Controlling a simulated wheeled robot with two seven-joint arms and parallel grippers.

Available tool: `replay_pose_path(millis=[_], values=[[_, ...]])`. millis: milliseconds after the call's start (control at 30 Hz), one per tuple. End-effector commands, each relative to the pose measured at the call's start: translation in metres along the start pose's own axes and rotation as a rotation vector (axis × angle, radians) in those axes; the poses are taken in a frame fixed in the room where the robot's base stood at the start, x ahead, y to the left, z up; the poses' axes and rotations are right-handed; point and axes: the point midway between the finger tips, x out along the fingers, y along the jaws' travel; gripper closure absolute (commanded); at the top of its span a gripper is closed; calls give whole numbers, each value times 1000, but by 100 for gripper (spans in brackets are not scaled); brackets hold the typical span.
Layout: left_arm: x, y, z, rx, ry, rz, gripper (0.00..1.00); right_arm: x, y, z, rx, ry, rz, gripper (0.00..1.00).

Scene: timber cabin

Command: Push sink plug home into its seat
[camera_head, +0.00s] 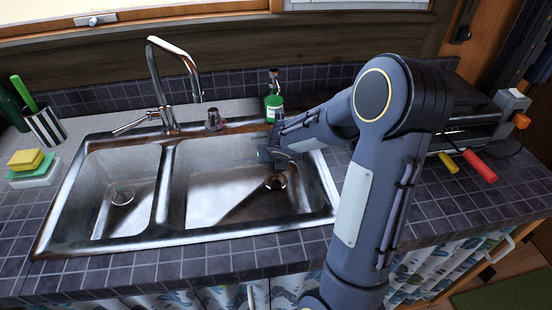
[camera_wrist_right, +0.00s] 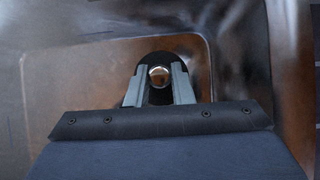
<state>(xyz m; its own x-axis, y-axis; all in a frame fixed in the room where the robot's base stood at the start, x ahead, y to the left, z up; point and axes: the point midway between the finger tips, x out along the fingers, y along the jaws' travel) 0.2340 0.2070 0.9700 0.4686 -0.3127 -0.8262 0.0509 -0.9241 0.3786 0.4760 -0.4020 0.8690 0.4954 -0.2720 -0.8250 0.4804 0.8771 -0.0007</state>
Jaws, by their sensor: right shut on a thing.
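My right gripper (camera_head: 272,156) reaches down into the right basin (camera_head: 215,205) of the steel sink, above the drain area. In the right wrist view its two grey fingers (camera_wrist_right: 158,88) are shut on the round metal knob of the sink plug (camera_wrist_right: 158,75). A dark round shape surrounds the knob; I cannot tell whether it is the plug's disc or the drain seat. In the head view a round brownish drain seat (camera_head: 276,183) shows just below the gripper. I cannot tell whether the plug touches it. My left gripper is not in view.
A tall faucet (camera_head: 172,85) stands behind the sink. The left basin (camera_head: 115,180) is empty. A green-labelled bottle (camera_head: 274,105) stands behind the right basin. Sponges (camera_head: 28,162) lie at the far left. A dark appliance (camera_head: 470,125) with red and yellow handles stands at the right.

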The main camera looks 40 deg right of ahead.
Motion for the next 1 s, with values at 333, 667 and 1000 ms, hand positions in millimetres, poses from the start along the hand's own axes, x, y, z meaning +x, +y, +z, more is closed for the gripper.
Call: replay_pose_path(millis=[333, 667, 1000], values=[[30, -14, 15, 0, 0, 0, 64, 29, 0, -19, 2, 0, 0, 100], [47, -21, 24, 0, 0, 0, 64, 47, 0, -32, 1, 0, -1, 100], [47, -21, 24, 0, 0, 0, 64, 47, 0, -32, 2, 0, -1, 100]])
